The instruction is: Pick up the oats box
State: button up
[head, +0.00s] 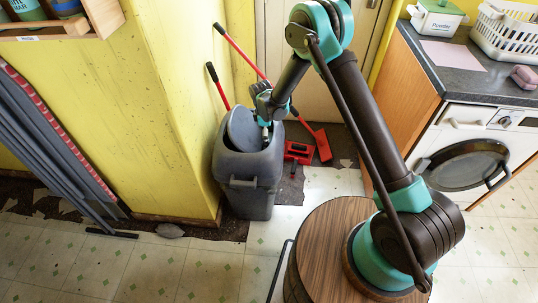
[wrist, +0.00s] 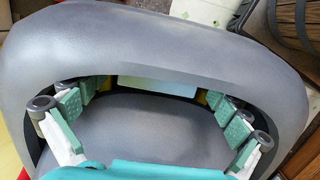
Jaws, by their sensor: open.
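A grey bin (head: 245,195) with a tilted swing lid (head: 246,130) stands against the yellow wall end. My gripper (wrist: 156,92) reaches down at the bin's opening, with its green-padded fingers spread wide at both sides in the wrist view. Between the fingertips, inside the dark opening, a pale flat surface (wrist: 158,87) shows with yellow at both ends. It may be part of the oats box, but no label can be read. Most of it is hidden by the grey bin parts. The head view shows no oats box, and my fingertips are hidden there.
A red-handled broom (head: 322,144) and red dustpan (head: 298,152) are close behind the bin. A washing machine (head: 470,160) stands under the counter (head: 465,75) at right. A folded rack (head: 50,140) leans at left.

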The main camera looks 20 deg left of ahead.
notch_tip(320, 180, down, 3)
jog(key=shift+d+r, duration=0.1)
jog(key=c, duration=1.7)
